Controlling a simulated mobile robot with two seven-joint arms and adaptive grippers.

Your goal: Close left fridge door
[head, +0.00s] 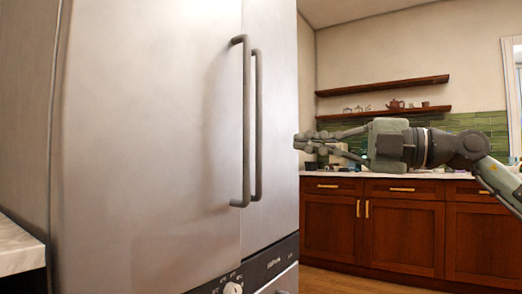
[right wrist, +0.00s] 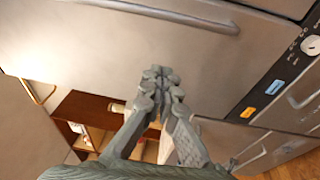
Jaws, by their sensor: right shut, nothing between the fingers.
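The fridge's left door (head: 145,130) is a broad brushed-metal panel filling the left of the head view, with a vertical bar handle (head: 245,120). The narrower right door (head: 280,110) with its own handle (head: 258,125) is beside it. The left door looks flush or nearly flush with the right one; I cannot tell if a small gap is left. My right gripper (head: 300,141) is shut and empty, pointing left, by the right door's outer edge in the picture. In the right wrist view my gripper (right wrist: 160,78) is in front of a metal door panel (right wrist: 120,50); contact is unclear. My left gripper is out of view.
Red-brown cabinets (head: 400,235) with a pale counter stand at the back right, under two wooden shelves (head: 385,86). A dark control panel with a knob (head: 232,288) is below the fridge doors. A pale countertop (head: 15,248) juts in at the left.

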